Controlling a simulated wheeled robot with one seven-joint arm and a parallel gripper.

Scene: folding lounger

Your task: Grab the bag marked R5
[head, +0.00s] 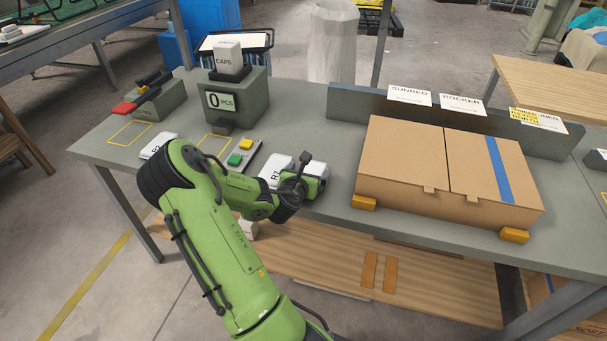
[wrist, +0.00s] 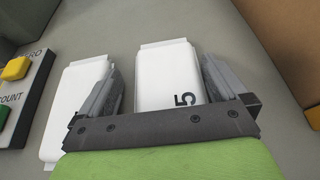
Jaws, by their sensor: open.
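In the wrist view a white bag (wrist: 165,75) with a "5" printed on it lies between the two fingers of my gripper (wrist: 160,75). The rest of its mark is hidden by the gripper body. The fingers are spread on both sides of the bag, and I cannot tell whether they touch it. In the head view this bag (head: 318,168) is partly hidden behind my gripper (head: 303,183). A second white bag (head: 274,170), seemingly marked R7, lies just left of it; it also shows in the wrist view (wrist: 72,105).
Another white bag (head: 157,146) lies farther left, partly behind my arm. A large cardboard box (head: 430,191) stands to the right. A grey counter display (head: 222,102) stands behind.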

